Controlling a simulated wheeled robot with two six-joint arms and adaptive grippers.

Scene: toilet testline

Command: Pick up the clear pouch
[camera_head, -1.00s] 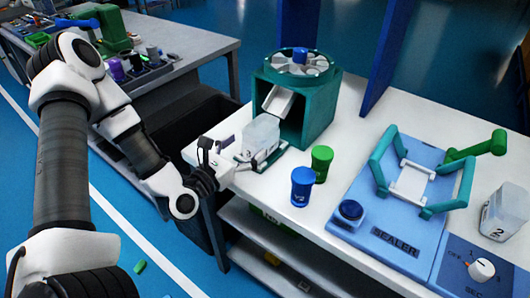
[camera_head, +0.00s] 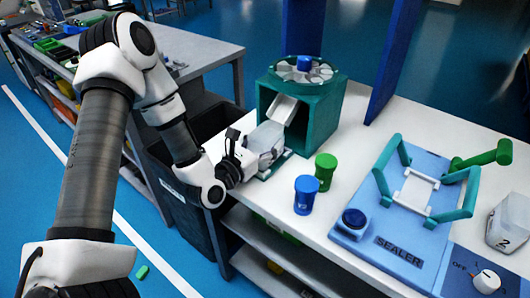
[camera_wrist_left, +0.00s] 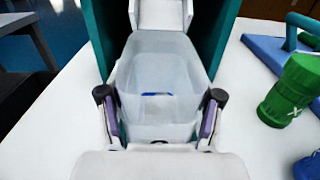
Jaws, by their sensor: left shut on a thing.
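The clear pouch (camera_head: 265,138) stands under the chute of the teal dispenser, at the table's left edge. In the left wrist view the clear pouch (camera_wrist_left: 160,75) fills the middle, open at the top, with a small blue thing showing in it. My left gripper (camera_head: 256,150) has its two fingers on either side of the pouch. In the left wrist view my left gripper (camera_wrist_left: 160,112) is closed against its sides. The pouch's underside is hidden. My right gripper is not in view.
The teal dispenser (camera_head: 328,125) with its chute (camera_head: 284,108) is right behind the pouch. A blue cup (camera_head: 305,196) and a green cup (camera_head: 325,168) stand to the right.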

